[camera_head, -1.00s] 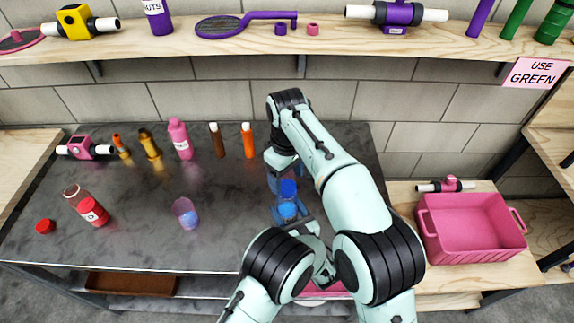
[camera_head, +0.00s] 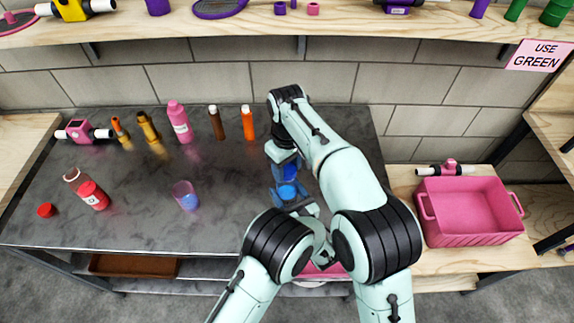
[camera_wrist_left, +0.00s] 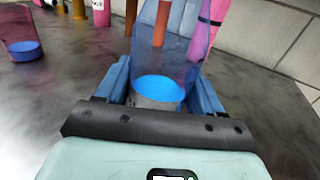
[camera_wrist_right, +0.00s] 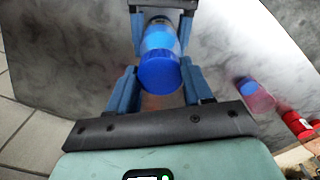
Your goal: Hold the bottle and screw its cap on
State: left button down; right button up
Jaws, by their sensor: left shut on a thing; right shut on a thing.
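The translucent bottle (camera_wrist_left: 183,50) has bright blue at its bottom in the left wrist view. It stands between the fingers of my left gripper (camera_wrist_left: 160,88), which is shut on it. In the head view the bottle (camera_head: 287,191) is upright on the right part of the dark table. My right gripper (camera_wrist_right: 158,85) points down from above and is shut on the blue cap (camera_wrist_right: 160,72). The cap (camera_head: 290,172) is in line with the bottle top; I cannot tell whether its thread is engaged. My right arm partly hides both in the head view.
A purple-blue cup (camera_head: 186,195) stands left of the bottle. A red-labelled jar (camera_head: 93,195) and a red lid (camera_head: 46,210) lie at the left. Several bottles, including a pink one (camera_head: 179,122), line the back. A pink crate (camera_head: 468,238) is at the right.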

jog(key=m, duration=0.4)
jog(key=o, duration=1.2)
jog(key=shift+o, duration=0.2)
notch_tip(320, 180, up, 8)
jog(key=shift+f, duration=0.25)
pick_arm(q)
jog(key=shift+c, duration=0.3)
grip_release()
